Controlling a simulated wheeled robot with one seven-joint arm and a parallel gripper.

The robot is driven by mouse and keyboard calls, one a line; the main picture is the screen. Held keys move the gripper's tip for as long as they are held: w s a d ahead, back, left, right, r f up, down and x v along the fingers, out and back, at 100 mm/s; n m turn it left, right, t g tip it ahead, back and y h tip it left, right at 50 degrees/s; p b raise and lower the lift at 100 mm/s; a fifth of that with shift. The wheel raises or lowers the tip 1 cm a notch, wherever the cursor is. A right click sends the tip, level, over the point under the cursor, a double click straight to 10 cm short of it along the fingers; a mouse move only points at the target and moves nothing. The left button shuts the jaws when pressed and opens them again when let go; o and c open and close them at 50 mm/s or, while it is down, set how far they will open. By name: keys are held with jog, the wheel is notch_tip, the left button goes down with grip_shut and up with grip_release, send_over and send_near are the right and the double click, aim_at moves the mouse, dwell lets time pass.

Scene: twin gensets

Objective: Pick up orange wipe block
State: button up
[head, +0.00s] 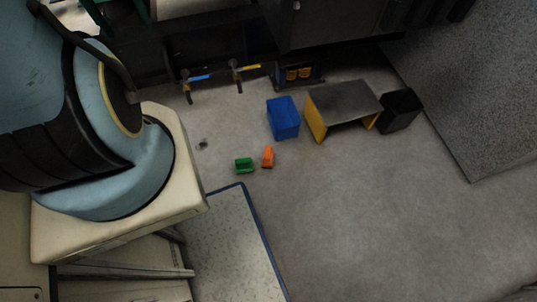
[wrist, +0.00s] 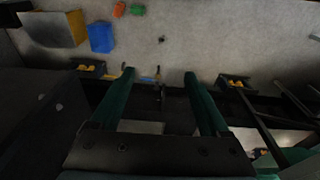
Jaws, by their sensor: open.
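The orange wipe block (head: 268,157) lies on the grey floor in the head view, just right of a green block (head: 244,165) with a small gap between them. In the wrist view the orange block (wrist: 119,9) shows small at the top edge, with the green block (wrist: 138,9) to its right. My gripper (wrist: 159,72) is open, its two dark green fingers apart with nothing held between them. It is well away from the orange block. The fingertips do not show clearly in the head view.
A blue bin (head: 284,118), a low table with yellow sides (head: 343,103) and a black bin (head: 400,111) stand behind the blocks. Valves with blue and yellow handles (head: 237,75) stick out from the dark machine. A blue-edged mat (head: 232,235) lies in front. Floor at right is clear.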

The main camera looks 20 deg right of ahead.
jog(key=shift+o, duration=0.4)
jog(key=shift+m+g, duration=0.3)
jog(key=shift+m, duration=0.2)
jog(key=w+d+f+b, duration=0.1)
jog(key=d+f+b, duration=0.1)
jog(key=f+b, duration=0.2)
jog(key=w+d+f+b, duration=0.2)
jog(key=f+b, duration=0.2)
jog(key=f, duration=0.3)
jog(key=w+d+f+b, duration=0.1)
jog(key=d+f+b, duration=0.2)
jog(key=f+b, duration=0.2)
jog(key=shift+w+f, duration=0.3)
jog(key=shift+f, duration=0.2)
jog(key=m+g+b, duration=0.1)
jog(key=m+b, duration=0.3)
jog(key=b, duration=3.1)
send_over(268, 153)
notch_tip(268, 153, down, 59)
jog(key=shift+w+f, duration=0.1)
notch_tip(268, 153, down, 6)
jog(key=shift+r+b, duration=0.15)
jog(key=shift+b, duration=1.1)
notch_tip(268, 153, down, 5)
jog(key=b, duration=0.4)
jog(key=shift+w+d, duration=0.1)
